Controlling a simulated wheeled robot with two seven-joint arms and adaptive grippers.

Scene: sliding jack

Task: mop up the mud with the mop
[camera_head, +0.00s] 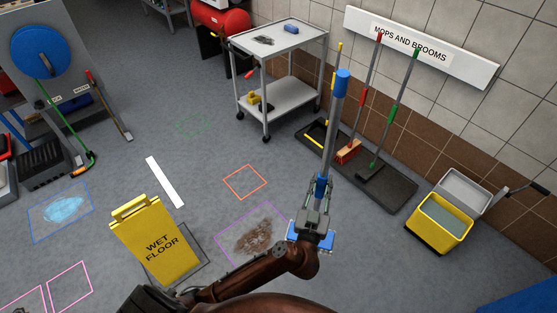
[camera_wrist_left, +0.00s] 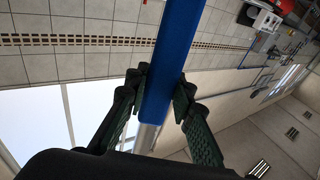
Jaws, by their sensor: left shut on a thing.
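The mop has a grey pole (camera_head: 335,130) with a blue top and a flat blue head (camera_head: 327,241). It stands nearly upright in the head view, its head low at the right of the mud. My left gripper (camera_head: 320,190) is shut on the mop's lower blue grip; the left wrist view shows the blue grip (camera_wrist_left: 174,70) between both fingers. The brown mud patch (camera_head: 258,236) lies on the floor inside a purple outline, just left of the mop head. My wrist hides part of the head, and I cannot tell whether it touches the floor. My right gripper is not in view.
A yellow wet floor sign (camera_head: 155,240) stands left of the mud. A black tray (camera_head: 397,187) with brooms lies by the wall, near a yellow mop bucket (camera_head: 439,223). A grey trolley (camera_head: 280,45) stands behind. A blue puddle (camera_head: 62,211) lies far left.

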